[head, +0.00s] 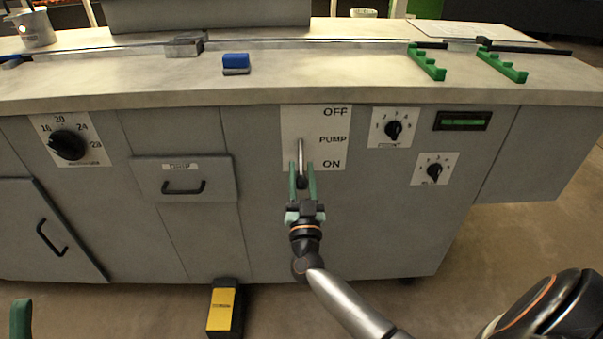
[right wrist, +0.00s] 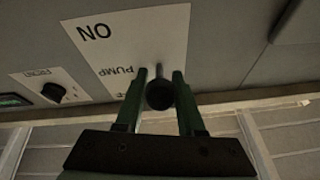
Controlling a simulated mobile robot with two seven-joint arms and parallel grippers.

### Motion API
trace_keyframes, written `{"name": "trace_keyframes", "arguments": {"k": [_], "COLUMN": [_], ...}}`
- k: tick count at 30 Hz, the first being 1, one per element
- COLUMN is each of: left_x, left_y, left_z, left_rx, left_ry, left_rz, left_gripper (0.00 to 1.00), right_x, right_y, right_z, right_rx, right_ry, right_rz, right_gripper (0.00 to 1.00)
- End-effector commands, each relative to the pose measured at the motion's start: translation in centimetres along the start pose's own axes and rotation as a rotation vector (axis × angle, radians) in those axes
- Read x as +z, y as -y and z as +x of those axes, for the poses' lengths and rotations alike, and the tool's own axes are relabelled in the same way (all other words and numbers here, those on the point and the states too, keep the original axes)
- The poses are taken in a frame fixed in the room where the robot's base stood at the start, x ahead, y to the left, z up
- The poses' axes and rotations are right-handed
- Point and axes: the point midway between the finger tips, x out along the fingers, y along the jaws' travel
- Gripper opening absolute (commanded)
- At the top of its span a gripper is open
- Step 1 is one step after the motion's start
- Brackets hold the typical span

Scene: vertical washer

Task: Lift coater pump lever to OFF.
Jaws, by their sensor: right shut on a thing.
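The pump lever (head: 300,153) is a thin metal rod with a dark knob on the white PUMP label plate (head: 322,125), which reads OFF at the top and ON at the bottom. In the head view the rod hangs down from mid-plate, its knob near ON level. My right gripper (head: 302,171) is shut on the lever, its green fingers on both sides. The right wrist view shows the black knob (right wrist: 159,95) between the fingers (right wrist: 158,78), with the plate upside down. Of my left gripper (head: 20,318), only a green finger shows at the lower left edge.
Right of the plate are two small dials (head: 393,130) (head: 433,170) and a green display (head: 463,121). A drawer (head: 183,180) with a handle and a large dial (head: 68,145) are left. A yellow pedal (head: 222,308) stands on the floor below. The countertop (head: 330,75) overhangs the panel.

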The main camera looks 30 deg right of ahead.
Motion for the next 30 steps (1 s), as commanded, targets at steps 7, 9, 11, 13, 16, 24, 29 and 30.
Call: {"name": "trace_keyframes", "arguments": {"k": [7, 9, 11, 13, 16, 24, 29, 30], "left_x": [-0.01, -0.01, -0.01, -0.01, -0.01, 0.0, 0.0, 0.0], "left_y": [-0.02, -0.03, -0.03, -0.03, -0.03, -0.03, -0.03, -0.03], "left_z": [0.01, 0.01, 0.01, 0.01, 0.01, 0.01, 0.01, 0.01], "left_rx": [0.001, 0.001, 0.001, 0.001, 0.001, 0.001, 0.001, 0.001], "left_ry": [-0.001, -0.001, -0.001, -0.001, -0.001, -0.001, -0.001, -0.001], "left_rz": [0.0, 0.0, 0.0, 0.0, 0.0, 0.0, 0.0, 0.0], "left_gripper": [0.5, 0.5, 0.5, 0.5, 0.5, 0.5, 0.5, 0.5], "right_x": [0.03, 0.03, 0.04, 0.04, 0.04, 0.06, 0.07, 0.07], "right_y": [-0.02, -0.02, -0.02, -0.02, -0.02, -0.02, -0.03, -0.03], "right_z": [-0.04, -0.04, -0.05, -0.05, -0.06, -0.07, -0.08, -0.08], "right_rx": [0.001, 0.001, 0.001, 0.001, 0.001, 0.001, 0.001, 0.001], "right_ry": [0.001, 0.001, 0.001, 0.001, 0.001, 0.001, 0.001, 0.001], "right_rz": [0.0, 0.0, 0.0, 0.0, 0.0, 0.0, 0.0, 0.0], "right_gripper": [0.0, 0.0, 0.0, 0.0, 0.0, 0.0, 0.0, 0.0]}}
